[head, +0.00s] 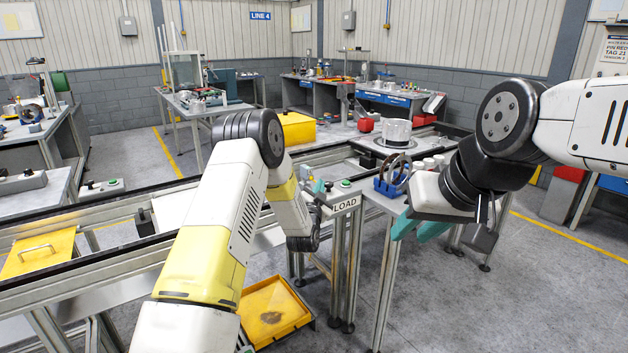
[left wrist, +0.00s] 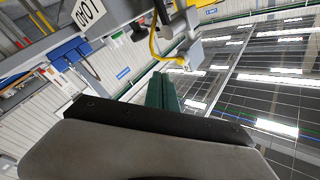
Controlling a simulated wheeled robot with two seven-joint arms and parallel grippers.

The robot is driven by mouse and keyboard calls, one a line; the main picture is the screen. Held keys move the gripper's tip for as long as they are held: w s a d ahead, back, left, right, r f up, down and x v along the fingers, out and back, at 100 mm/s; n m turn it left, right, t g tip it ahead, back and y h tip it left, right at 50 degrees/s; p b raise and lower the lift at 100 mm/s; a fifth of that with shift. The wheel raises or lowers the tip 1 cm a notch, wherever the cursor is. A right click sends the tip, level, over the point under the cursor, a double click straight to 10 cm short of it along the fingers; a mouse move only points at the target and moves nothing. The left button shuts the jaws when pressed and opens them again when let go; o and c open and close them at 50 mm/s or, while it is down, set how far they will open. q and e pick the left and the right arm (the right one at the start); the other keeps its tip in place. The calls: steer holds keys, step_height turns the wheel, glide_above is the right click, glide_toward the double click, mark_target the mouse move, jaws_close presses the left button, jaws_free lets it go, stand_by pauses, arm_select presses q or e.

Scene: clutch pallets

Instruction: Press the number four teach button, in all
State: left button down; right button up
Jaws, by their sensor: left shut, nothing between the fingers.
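My left gripper (head: 318,187) has teal fingers, shut and empty, beside a small button box with a green button (head: 345,183) above the LOAD sign (head: 345,204). In the left wrist view the shut teal fingers (left wrist: 161,92) point up toward a grey box with a yellow cable (left wrist: 186,54); a gap shows between them, and I cannot tell whether they touch anything. The LOAD sign appears upside down there (left wrist: 87,13). No number four is legible on any button. My right gripper (head: 419,228) hangs at the right, its teal fingers apart and empty.
A blue rack with rings (head: 390,184) stands on the table between my grippers. A yellow tray (head: 272,312) sits low below my left arm. A conveyor frame (head: 85,225) runs across at left, with another button box (head: 102,187) behind it. Floor at the right front is free.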

arm_select(q)
steer(key=shift+s+d, duration=0.5)
steer(key=shift+s, duration=0.2)
steer(key=shift+s+d, duration=0.45)
steer(key=shift+s, duration=0.2)
